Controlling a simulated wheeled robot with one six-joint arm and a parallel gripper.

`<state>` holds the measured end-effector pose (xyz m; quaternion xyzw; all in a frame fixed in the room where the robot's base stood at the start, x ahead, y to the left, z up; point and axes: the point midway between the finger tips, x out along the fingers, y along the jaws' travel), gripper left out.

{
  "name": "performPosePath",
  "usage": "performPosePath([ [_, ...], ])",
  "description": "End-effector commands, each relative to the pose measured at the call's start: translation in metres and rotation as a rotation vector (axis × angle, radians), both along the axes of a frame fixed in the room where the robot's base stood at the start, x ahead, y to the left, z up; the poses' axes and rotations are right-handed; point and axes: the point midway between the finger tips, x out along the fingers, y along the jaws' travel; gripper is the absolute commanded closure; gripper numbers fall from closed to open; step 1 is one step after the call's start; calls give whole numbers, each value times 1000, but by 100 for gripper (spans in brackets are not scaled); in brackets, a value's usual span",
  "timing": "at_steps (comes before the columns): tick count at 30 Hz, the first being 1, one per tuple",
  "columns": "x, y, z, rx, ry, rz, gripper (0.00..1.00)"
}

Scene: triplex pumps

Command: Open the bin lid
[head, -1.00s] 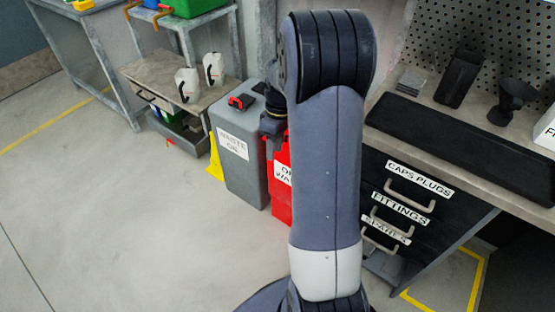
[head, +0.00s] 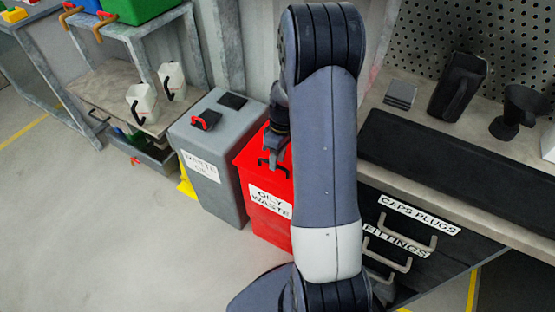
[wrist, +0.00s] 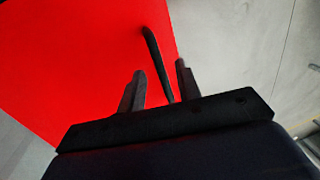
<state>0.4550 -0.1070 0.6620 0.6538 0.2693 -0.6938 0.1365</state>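The red bin (head: 258,180) has a white "OILY WASTE" label on its front and stands beside the grey bin. Its red lid (wrist: 80,60) looks closed and fills the left of the wrist view. A dark bar handle (wrist: 156,62) rises from the lid. My gripper (head: 274,160) is over the red bin's top, pointing down. In the wrist view my gripper (wrist: 159,86) has its two fingers apart, with the handle reaching between them and gaps on both sides. My arm hides the right part of the bin in the head view.
A grey "WASTE OIL" bin (head: 212,135) with a red-and-black latch stands left of the red bin. A drawer workbench (head: 420,225) is close on the right. A shelf (head: 115,95) with white jugs is at the left. The floor (head: 90,230) in front is clear.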

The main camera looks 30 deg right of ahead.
Motion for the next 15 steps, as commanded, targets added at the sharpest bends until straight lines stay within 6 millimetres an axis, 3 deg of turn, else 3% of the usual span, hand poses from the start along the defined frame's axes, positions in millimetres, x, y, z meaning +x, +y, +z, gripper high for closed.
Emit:
performPosePath([
  [10,-1,1,-4,0,0,0,67],
  [15,-1,1,-4,0,0,0,81],
])
